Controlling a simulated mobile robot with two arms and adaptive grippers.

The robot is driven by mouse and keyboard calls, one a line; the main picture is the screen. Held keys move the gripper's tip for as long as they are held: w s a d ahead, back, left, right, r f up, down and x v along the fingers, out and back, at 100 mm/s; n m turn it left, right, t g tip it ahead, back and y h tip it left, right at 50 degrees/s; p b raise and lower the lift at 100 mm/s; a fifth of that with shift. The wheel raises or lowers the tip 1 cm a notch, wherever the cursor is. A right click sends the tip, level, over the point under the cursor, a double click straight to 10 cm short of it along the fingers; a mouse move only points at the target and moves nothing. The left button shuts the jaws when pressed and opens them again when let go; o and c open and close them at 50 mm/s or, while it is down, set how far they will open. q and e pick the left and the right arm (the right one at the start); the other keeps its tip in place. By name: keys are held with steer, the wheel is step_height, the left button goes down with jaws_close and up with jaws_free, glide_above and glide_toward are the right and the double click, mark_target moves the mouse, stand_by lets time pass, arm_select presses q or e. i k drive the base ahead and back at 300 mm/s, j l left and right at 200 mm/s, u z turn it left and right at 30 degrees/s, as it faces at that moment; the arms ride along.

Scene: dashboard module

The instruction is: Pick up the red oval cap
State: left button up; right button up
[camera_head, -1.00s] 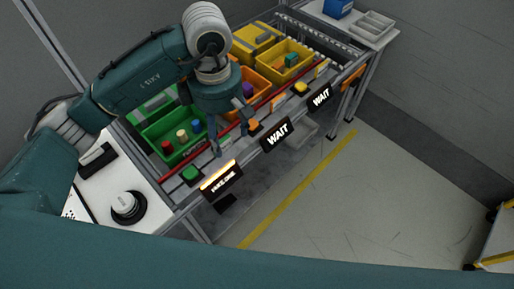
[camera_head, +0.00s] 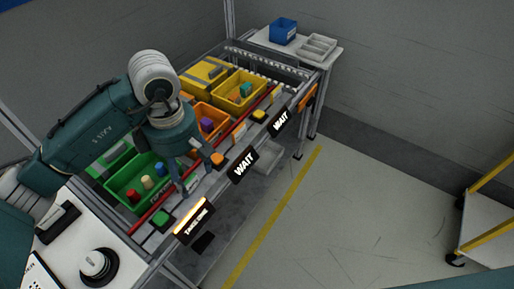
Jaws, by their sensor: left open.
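A small red piece (camera_head: 131,195), which looks like the red cap, stands in the green bin (camera_head: 112,190) at the left. A cream piece (camera_head: 146,182) and a blue piece (camera_head: 162,169) stand beside it in a row. My left gripper (camera_head: 195,180) points down with its fingers apart, open and empty. It is over the bin's right end and the front rail, to the right of the red piece and apart from it. My right gripper is not in view.
Orange (camera_head: 196,118) and yellow bins (camera_head: 252,101) stand farther along the rack. A red rail (camera_head: 152,216) runs along the front, with buttons and signs; the nearest sign (camera_head: 194,217) is lit. A white table (camera_head: 82,235) with a round knob is at lower left.

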mark_target(134, 198)
steer(key=u, duration=1.15)
